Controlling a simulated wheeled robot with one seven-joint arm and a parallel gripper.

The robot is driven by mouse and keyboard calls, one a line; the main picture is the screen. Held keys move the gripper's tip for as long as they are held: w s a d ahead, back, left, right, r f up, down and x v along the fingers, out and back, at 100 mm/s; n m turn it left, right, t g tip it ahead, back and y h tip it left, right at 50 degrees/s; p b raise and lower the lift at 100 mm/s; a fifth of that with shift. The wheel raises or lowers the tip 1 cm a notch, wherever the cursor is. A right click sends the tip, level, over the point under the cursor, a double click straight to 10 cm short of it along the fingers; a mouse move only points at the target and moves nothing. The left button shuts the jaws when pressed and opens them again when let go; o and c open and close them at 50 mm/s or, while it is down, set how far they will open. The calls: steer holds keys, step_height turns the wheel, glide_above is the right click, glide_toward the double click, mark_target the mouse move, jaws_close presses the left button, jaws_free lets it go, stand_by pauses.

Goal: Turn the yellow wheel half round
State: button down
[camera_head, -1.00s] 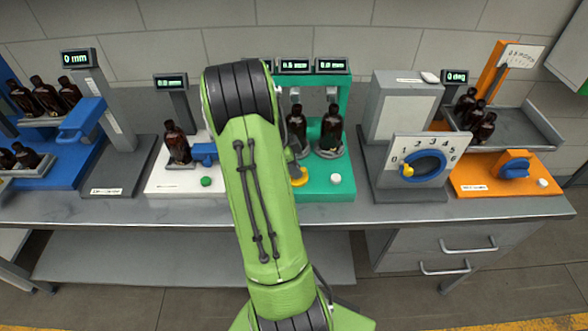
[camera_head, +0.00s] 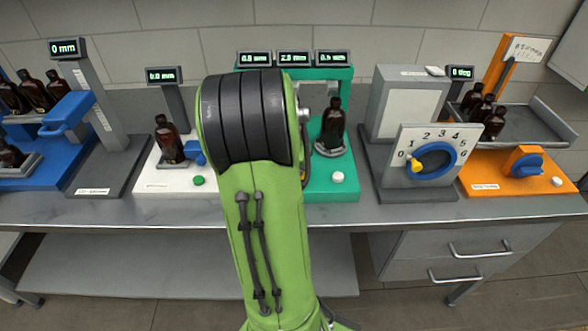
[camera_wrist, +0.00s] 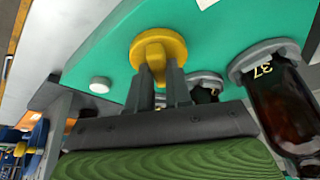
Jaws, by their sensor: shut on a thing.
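The yellow wheel (camera_wrist: 159,43) is a round knob with a raised bar, on the front of the teal station (camera_wrist: 105,65) in the wrist view. My gripper (camera_wrist: 161,76) is at the wheel, its two dark fingers shut on the raised bar. In the head view, my green arm hides the wheel and the gripper. The teal station (camera_head: 330,188) shows there to the right of my arm, with three lit displays (camera_head: 294,57) on top; their digits are small, and the middle one seems to read 2.5 mm.
A brown bottle (camera_head: 333,125) stands on the teal station, close beside my arm; a bottle (camera_wrist: 280,105) numbered 37 is right of my fingers in the wrist view. A white button (camera_head: 338,177) is on the station's front. A dial station (camera_head: 428,155) stands to the right.

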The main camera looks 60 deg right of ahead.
steer(key=n+t+b, duration=0.1)
steer(key=n, duration=0.2)
steer(key=shift+s+n, duration=0.15)
steer(key=shift+n, duration=0.15)
steer(key=n+t+b, duration=0.1)
steer(key=n, duration=0.2)
steer(key=shift+d+n+t+y, duration=0.15)
steer(key=shift+n+t+y, duration=0.15)
steer(key=shift+t+y, duration=0.1)
steer(key=n+y, duration=0.1)
steer(key=n, duration=0.2)
steer(key=n+t+y, duration=0.1)
steer(key=n, duration=0.2)
steer(key=shift+s+d+b, duration=0.1)
steer(key=shift+s+b, duration=0.1)
steer(key=shift+b, duration=0.1)
steer(key=n+y, duration=0.1)
steer(key=n, duration=0.1)
steer(key=n+p, duration=0.1)
steer(key=n, duration=0.2)
steer(key=shift+d+r+t+y+p, duration=0.1)
steer(key=shift+t+y+p, duration=0.2)
steer(key=shift+y, duration=0.1)
steer(key=shift+w+d+n+y+p, duration=0.1)
steer(key=shift+n+y+p, duration=0.45)
steer(key=shift+n, duration=0.7)
steer(key=shift+n+y+p, duration=0.45)
steer(key=shift+n+p, duration=0.1)
steer(key=shift+n, duration=0.7)
